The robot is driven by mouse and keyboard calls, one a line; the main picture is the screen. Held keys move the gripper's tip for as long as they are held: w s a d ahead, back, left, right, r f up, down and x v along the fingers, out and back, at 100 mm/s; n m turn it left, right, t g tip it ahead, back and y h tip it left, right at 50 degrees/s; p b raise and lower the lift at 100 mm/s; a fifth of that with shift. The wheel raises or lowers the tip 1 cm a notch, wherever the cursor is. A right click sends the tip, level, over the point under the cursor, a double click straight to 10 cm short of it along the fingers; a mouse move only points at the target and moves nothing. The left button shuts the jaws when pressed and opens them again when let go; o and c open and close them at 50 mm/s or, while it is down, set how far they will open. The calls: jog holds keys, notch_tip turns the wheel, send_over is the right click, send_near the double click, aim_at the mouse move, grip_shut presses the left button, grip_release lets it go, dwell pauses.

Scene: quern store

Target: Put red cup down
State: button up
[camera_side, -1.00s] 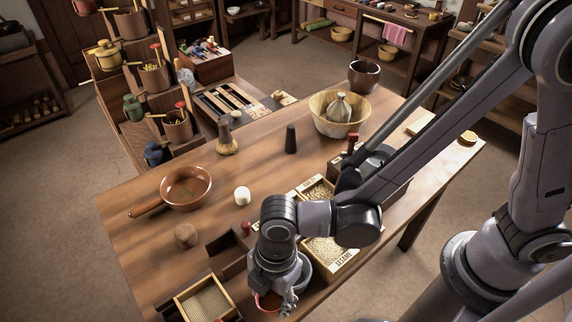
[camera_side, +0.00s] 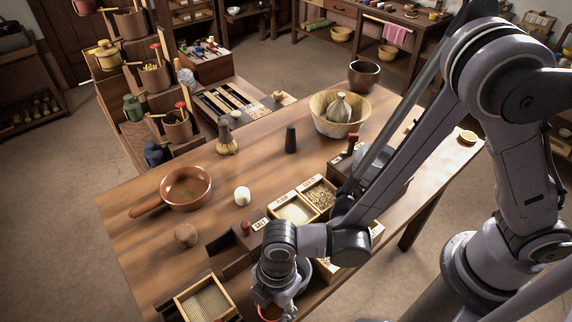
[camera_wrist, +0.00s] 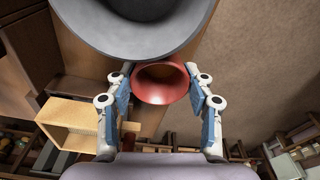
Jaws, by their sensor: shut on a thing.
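The red cup (camera_wrist: 161,84) sits between the two fingers of my gripper (camera_wrist: 160,86) in the wrist view, with its open mouth facing the camera. The fingers press on it from both sides. In the side view the red cup (camera_side: 269,312) shows only in part, low under my gripper (camera_side: 276,310) by the table's near edge. My wrist hides much of it there. I cannot tell whether the cup touches the surface below. A large grey bowl (camera_wrist: 135,46) lies right beside the cup at the top of the wrist view.
A divided wooden box with labelled compartments (camera_side: 296,212) stands on the table (camera_side: 150,240) behind my wrist. A sieve tray (camera_side: 204,303) is left of my gripper. A brown pan (camera_side: 186,187), white cup (camera_side: 242,196) and dark pestle (camera_side: 291,139) stand farther back. Bare tabletop lies between them.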

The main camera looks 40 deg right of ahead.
jog(key=shift+f, duration=0.15)
jog(key=o, duration=1.2)
notch_tip(320, 180, up, 12)
jog(key=d, duration=0.2)
jog(key=w+d+r+m+t, duration=0.2)
jog(key=d+r+m, duration=0.1)
jog(key=d+m, duration=0.4)
jog(key=w+d+r+m+t+h, duration=0.1)
jog(key=d+m, duration=0.5)
jog(key=d, duration=0.7)
jog(key=w+d+r+m+t, duration=0.3)
jog(key=d+r+m, duration=0.4)
jog(key=d, duration=0.3)
jog(key=shift+w+m+t, duration=0.15)
jog(key=shift+m+t, duration=0.15)
jog(key=shift+t, duration=0.4)
jog(key=shift+f, duration=0.1)
